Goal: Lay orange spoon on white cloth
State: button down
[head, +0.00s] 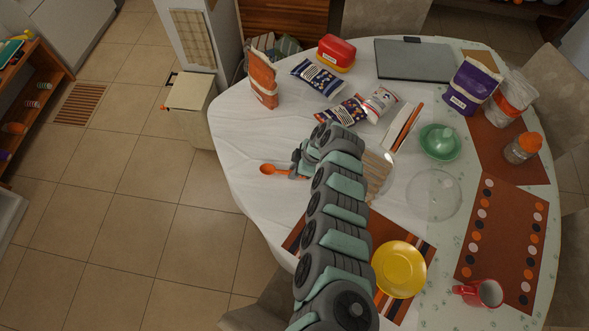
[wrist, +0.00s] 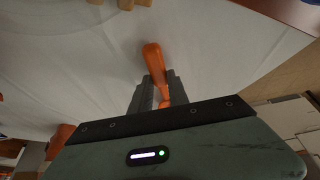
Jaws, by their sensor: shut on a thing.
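The orange spoon (head: 271,169) shows at the left side of the table in the head view, its bowl pointing left. In the wrist view, the orange spoon (wrist: 157,68) sticks out from between the two fingers. My gripper (wrist: 160,92) is shut on it; in the head view my gripper (head: 297,172) is partly hidden by my wrist. The white cloth (head: 240,130) covers the left part of the table, and the spoon is over it. I cannot tell whether the spoon touches the cloth.
Snack bags (head: 318,78), an orange-brown packet (head: 263,78) and a laptop (head: 414,61) stand toward the back. A yellow plate (head: 399,269), a green bowl (head: 440,141) and a red mug (head: 482,293) are to the right. Bare cloth lies around the spoon, near the table's left edge.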

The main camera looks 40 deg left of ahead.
jog(key=shift+f, duration=0.25)
jog(key=c, duration=1.2)
grip_release()
jog(key=shift+o, duration=0.4)
jog(key=o, duration=0.5)
jog(key=shift+r, duration=0.1)
